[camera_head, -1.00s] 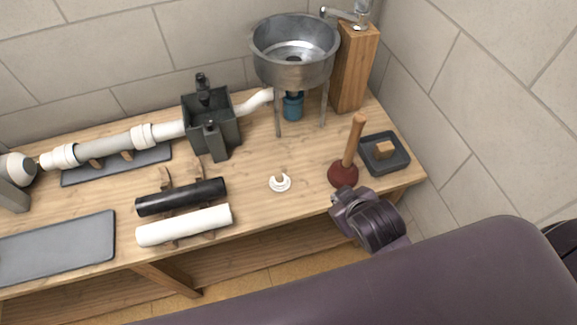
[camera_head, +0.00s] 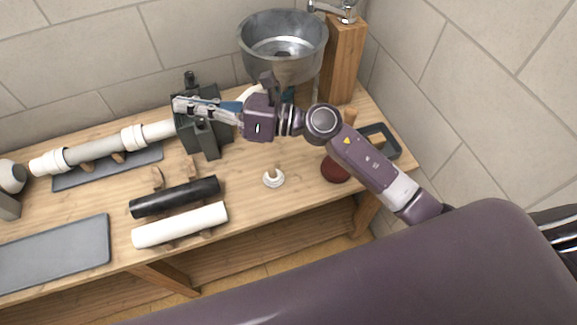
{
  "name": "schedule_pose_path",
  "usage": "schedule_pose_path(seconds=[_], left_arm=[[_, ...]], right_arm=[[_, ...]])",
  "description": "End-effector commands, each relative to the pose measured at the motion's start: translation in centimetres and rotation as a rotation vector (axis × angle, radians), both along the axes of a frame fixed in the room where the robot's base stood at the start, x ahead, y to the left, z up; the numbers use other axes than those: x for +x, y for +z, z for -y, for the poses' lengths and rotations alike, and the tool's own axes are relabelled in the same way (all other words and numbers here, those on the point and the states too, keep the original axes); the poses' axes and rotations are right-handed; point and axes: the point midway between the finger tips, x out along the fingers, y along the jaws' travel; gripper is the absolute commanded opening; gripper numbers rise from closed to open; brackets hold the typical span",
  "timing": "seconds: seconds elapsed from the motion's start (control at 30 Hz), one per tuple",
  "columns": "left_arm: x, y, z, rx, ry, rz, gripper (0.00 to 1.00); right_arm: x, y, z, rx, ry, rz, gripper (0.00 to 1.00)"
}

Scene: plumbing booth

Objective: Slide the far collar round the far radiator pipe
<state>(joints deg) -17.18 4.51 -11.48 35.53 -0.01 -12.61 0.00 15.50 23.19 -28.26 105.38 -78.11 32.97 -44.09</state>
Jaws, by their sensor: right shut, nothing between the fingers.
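A small white ring (camera_head: 273,179), collar-like, lies on the bench near its front edge, with a short light stub at its middle. I cannot tell whether this is the far collar. No upright radiator pipe can be made out for sure. A long pale pipe (camera_head: 95,149) with white collar-like sleeves (camera_head: 133,137) lies along the back of the bench. My right gripper (camera_head: 178,106) is shut and empty, over the dark grey box (camera_head: 209,136), well up and left of the white ring. It hides part of the box. My left gripper is not in view.
A black pipe (camera_head: 175,197) and a white pipe (camera_head: 180,225) lie on wooden rests. A steel basin (camera_head: 283,45), wooden post (camera_head: 343,62), plunger (camera_head: 335,169) and dark tray (camera_head: 391,149) stand right. A grey mat (camera_head: 55,252) lies front left. The bench around the white ring is clear.

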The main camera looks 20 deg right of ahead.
Motion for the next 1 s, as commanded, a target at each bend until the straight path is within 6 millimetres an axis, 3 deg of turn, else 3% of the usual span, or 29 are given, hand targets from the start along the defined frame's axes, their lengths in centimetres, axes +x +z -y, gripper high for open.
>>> schedule_pose_path(seconds=[0.07,0.17,0.3,0.4,0.5,0.63,0.83,1.0], left_arm=[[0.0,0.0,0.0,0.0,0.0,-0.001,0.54],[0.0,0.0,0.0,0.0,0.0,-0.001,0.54],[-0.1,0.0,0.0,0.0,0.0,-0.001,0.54],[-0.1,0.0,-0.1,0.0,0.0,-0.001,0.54],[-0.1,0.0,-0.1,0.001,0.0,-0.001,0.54],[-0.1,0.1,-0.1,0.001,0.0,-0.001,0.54],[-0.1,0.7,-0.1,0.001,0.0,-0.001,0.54],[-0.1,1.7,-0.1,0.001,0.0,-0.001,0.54]], right_arm=[[-0.7,-3.8,-0.5,-0.24,0.116,0.108,0.0],[-1.4,-9.4,0.9,-0.539,0.267,0.209,0.0],[-1.3,-16.2,7.2,-0.944,0.471,0.274,0.0],[-1.0,-19.0,12.9,-1.178,0.594,0.265,0.0],[-0.9,-20.2,17.8,-1.341,0.684,0.231,0.0],[-1.0,-20.6,21.4,-1.45,0.751,0.193,0.0],[-1.2,-21.9,21.9,-1.473,0.771,0.177,0.0],[-1.4,-24.8,21.0,-1.469,0.771,0.177,0.0]])
